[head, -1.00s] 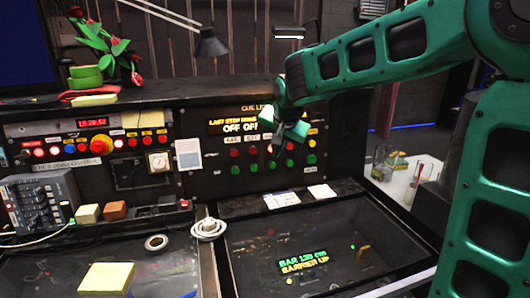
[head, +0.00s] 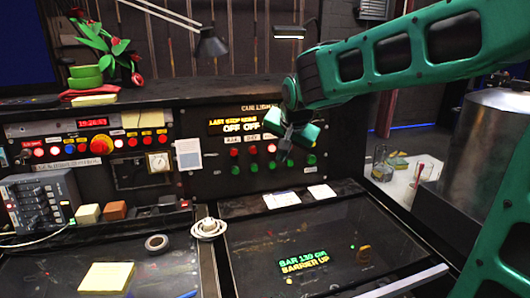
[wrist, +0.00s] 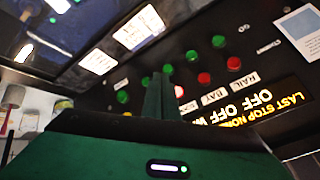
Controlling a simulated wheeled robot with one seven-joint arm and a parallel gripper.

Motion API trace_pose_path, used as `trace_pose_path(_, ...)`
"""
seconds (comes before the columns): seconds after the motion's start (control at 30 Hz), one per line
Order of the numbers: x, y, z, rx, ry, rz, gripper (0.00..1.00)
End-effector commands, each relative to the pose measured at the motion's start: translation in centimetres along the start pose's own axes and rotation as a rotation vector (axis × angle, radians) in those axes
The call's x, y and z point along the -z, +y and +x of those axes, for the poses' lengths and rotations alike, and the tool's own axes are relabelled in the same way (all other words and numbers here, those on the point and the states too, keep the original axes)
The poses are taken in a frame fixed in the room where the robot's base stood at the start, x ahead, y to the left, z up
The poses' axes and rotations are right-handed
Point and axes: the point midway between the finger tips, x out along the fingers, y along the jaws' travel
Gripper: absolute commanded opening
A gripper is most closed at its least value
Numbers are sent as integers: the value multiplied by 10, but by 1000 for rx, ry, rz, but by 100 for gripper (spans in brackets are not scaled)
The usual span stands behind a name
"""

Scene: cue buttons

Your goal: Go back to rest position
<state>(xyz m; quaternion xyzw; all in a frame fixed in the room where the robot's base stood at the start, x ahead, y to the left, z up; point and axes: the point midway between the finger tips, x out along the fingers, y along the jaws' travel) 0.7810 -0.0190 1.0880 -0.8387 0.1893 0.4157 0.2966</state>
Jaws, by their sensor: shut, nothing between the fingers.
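A desk lamp (head: 211,45) hangs above the console. A lower screen (head: 303,262) reads "BAR 130 cm" and "BARRIER UP". A metal cylinder (head: 485,140) stands at the right.

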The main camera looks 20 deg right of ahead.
Motion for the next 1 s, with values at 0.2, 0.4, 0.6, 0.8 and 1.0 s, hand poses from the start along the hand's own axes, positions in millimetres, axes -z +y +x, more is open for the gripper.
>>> trace_pose_path(0.2, 0, 0, 0, 0, 0, 0, 0)
trace_pose_path(0.4, 1, 35, -4, -51, -15, -16, 0)
trace_pose_path(0.6, -15, 148, -27, -202, -109, -74, 0)
trace_pose_path(0.8, -67, 263, -62, -312, -284, -124, 0)
trace_pose_path(1.0, -132, 335, -94, -329, -463, -155, 0)
